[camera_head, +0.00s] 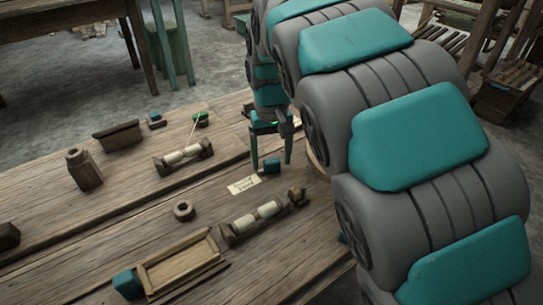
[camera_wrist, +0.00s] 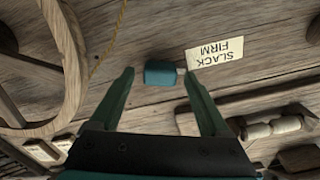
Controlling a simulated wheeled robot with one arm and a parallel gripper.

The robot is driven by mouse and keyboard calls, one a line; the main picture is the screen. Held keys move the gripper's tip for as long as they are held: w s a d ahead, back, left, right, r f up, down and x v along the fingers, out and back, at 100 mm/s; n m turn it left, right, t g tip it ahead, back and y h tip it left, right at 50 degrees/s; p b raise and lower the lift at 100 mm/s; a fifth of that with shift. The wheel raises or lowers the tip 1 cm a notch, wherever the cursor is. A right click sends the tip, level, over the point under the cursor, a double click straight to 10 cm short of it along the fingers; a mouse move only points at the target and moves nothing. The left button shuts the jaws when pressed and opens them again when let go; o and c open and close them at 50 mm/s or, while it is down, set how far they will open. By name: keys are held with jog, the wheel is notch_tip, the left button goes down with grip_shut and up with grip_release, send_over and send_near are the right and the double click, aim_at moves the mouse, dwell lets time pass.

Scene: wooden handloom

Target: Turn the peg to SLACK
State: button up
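A small teal block with a pale tip, which looks like the peg (camera_wrist: 163,74), sits on the wooden surface in the wrist view. It also shows between my fingers in the head view (camera_head: 272,165). Its pale tip points toward a cream card (camera_wrist: 217,53) lettered SLACK and FIRM, also seen in the head view (camera_head: 244,185). My gripper (camera_head: 271,168) points down at the peg. It is open, with one finger on each side of the peg and visible gaps in the wrist view (camera_wrist: 158,76). I cannot tell the height of the fingertips above the surface.
A bracket with pale rollers (camera_head: 256,218) stands in front of the card, and a similar one (camera_head: 184,155) stands farther back. A wooden ring (camera_head: 184,211), a tray (camera_head: 181,265) and a wooden block (camera_head: 84,169) are on the table. A curved wooden frame (camera_wrist: 72,70) is left in the wrist view.

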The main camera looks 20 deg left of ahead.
aim_at(272, 159)
jog(key=shift+r, duration=3.85)
